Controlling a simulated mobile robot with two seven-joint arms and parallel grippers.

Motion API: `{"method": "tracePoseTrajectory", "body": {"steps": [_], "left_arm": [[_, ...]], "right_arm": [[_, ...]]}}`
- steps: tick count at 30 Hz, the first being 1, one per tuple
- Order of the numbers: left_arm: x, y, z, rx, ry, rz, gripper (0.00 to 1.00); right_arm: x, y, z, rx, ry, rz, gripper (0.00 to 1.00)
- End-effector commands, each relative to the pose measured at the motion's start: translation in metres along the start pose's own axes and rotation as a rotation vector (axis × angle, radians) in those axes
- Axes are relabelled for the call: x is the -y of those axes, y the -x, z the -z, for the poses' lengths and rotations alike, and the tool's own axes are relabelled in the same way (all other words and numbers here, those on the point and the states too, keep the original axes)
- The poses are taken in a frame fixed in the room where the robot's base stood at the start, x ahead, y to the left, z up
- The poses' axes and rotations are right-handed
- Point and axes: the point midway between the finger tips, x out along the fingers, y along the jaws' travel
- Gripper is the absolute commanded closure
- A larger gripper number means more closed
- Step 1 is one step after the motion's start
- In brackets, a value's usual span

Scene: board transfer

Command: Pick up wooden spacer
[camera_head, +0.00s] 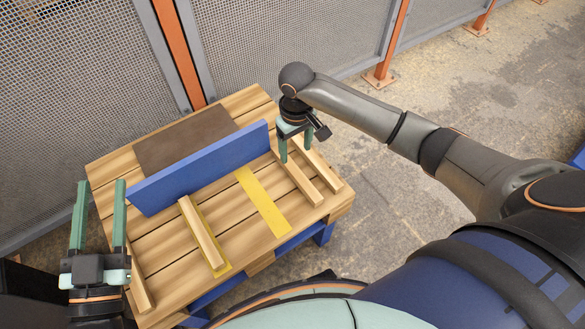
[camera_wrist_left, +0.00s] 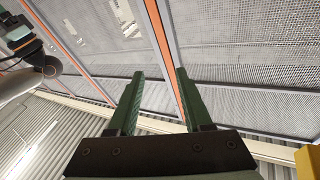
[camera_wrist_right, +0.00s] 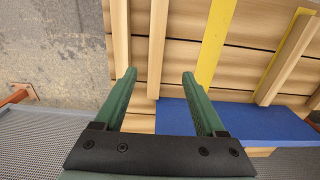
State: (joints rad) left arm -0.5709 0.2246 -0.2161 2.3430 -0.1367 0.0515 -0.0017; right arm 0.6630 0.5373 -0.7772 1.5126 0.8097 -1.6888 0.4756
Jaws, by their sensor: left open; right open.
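Wooden spacers lie on the slatted pallet table (camera_head: 160,262). One pale spacer (camera_head: 300,181) lies at the right side, beside a second spacer (camera_head: 323,164) nearer the right edge. Another spacer (camera_head: 200,232) lies on a yellow strip, and one (camera_head: 139,288) is at the left edge. My right gripper (camera_head: 296,154) points down, open and empty, over the right-side spacers. In the right wrist view, a spacer (camera_wrist_right: 157,45) lines up between its fingertips; I cannot tell the height gap. My left gripper (camera_head: 101,184) is open and empty at the left, aimed toward the fence.
A blue board (camera_head: 200,168) stands on edge across the table, close to the right gripper. Behind it lies a dark brown panel (camera_head: 185,138). A bare yellow strip (camera_head: 262,203) marks the table between spacers. A mesh fence (camera_head: 80,70) with orange posts stands behind.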

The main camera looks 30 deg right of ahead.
Motion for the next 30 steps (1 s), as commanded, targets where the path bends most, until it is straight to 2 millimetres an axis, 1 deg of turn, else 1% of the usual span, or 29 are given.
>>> {"method": "tracePoseTrajectory", "body": {"steps": [2,8,15,18,21,24,27,30], "left_arm": [[0.001,-0.001,0.01,-0.044,-0.014,0.0,0.5],[0.002,0.002,0.052,-0.218,-0.064,-0.005,0.5],[-0.001,0.014,0.103,-0.436,-0.127,-0.017,0.5],[-0.004,0.022,0.119,-0.518,-0.147,-0.023,0.5],[-0.006,0.029,0.132,-0.576,-0.163,-0.029,0.5],[-0.007,0.032,0.139,-0.607,-0.17,-0.032,0.5],[-0.008,0.034,0.139,-0.616,-0.171,-0.034,0.5],[-0.009,0.035,0.132,-0.614,-0.164,-0.036,0.5]], "right_arm": [[0.0,-0.007,-0.001,0.003,0.0,-0.001,0.28],[0.0,-0.027,-0.001,0.002,0.0,0.0,0.28],[0.0,-0.049,-0.001,0.001,0.002,0.0,0.28],[0.0,-0.061,-0.001,0.0,0.001,0.001,0.28],[0.0,-0.068,0.0,0.0,0.001,0.0,0.28],[0.0,-0.072,0.0,0.0,0.001,0.0,0.28],[-0.001,-0.075,-0.001,-0.001,0.001,0.0,0.28],[-0.003,-0.085,-0.001,0.0,0.001,0.0,0.28]]}}
